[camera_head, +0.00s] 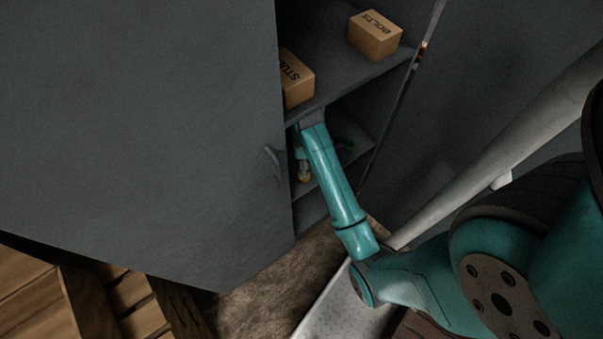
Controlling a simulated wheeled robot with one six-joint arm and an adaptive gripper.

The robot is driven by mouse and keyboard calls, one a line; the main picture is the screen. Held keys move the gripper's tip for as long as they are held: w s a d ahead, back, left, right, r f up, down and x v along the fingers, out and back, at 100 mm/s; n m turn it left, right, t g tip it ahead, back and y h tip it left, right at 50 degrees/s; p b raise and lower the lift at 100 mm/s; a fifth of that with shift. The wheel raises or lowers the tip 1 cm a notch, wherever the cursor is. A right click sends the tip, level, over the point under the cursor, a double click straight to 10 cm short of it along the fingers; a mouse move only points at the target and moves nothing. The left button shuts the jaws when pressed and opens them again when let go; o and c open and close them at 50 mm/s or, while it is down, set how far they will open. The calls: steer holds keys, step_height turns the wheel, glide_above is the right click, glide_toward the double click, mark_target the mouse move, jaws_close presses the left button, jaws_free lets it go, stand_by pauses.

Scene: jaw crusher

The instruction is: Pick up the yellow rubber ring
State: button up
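My teal arm reaches into the lower opening of a grey cabinet, below the shelf that bears the boxes. The end of my arm, with my gripper (303,163), is small and dark there, mostly hidden by the arm link and the cabinet door. A small yellowish thing (305,175) shows at the arm's end, just above the lower shelf (345,163). I cannot tell if it is the yellow rubber ring, or if my gripper touches it. The finger opening cannot be made out.
A box marked BOLTS (374,36) and another box (297,80) sit on the shelf above. A small green thing (345,145) lies right of my gripper. The cabinet door (150,120) stands close on the left. A pale pipe (510,150) slants across the right.

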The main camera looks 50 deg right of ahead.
steer(key=shift+s+d+f, duration=0.1)
steer(key=shift+s+f, duration=0.05)
steer(key=shift+f, duration=1.6)
steer(key=shift+s+f, duration=0.15)
steer(key=shift+f, duration=1.55)
steer(key=c, duration=1.1)
